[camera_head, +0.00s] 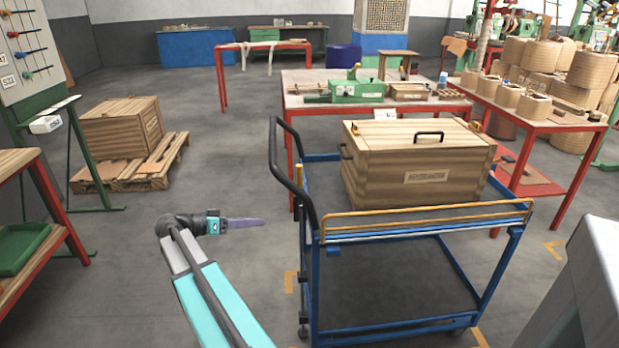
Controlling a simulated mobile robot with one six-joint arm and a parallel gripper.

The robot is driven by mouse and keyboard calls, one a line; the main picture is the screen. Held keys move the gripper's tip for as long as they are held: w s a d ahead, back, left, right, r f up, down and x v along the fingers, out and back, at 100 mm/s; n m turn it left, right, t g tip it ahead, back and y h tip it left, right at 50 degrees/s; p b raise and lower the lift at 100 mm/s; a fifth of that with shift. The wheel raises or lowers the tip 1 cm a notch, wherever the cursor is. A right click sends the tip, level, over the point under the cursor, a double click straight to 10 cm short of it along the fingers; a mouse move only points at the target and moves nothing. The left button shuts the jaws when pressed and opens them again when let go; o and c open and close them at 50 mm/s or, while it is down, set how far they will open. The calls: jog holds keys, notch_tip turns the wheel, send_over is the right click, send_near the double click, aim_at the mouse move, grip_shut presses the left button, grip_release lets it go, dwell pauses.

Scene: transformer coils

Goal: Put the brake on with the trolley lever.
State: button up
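The blue trolley (437,321) stands right of centre with a black push handle (291,171) at its left end. A wooden crate (418,172) with black handles sits on its upper deck. A caster (303,331) shows at the near left leg, low in the picture. I cannot pick out the brake lever or its position. My gripper (252,223) is left of the trolley, apart from it, pointing right toward the handle side. It looks like one narrow purple-grey tip at this angle, so I cannot tell whether it is open or shut. No held object shows.
Yellow floor marks (290,281) lie around the trolley. A red-legged table (345,105) stands close behind it. A pallet (130,172) with a wooden box stands at left. A grey surface (590,290) fills the lower right corner. Floor between pallet and trolley is clear.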

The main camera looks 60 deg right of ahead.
jog(key=s+d+r+m+g+b, duration=0.1)
jog(key=s+d+r+m+g, duration=0.1)
jog(key=r+m, duration=0.2)
jog(key=s+d+r+m+g+b, duration=0.1)
jog(key=d+r+m+g, duration=0.1)
jog(key=r, duration=0.9)
jog(key=shift+s+d+r+m+h, duration=0.25)
jog(key=shift+s+d+m+h, duration=0.15)
jog(key=shift+d+m, duration=0.55)
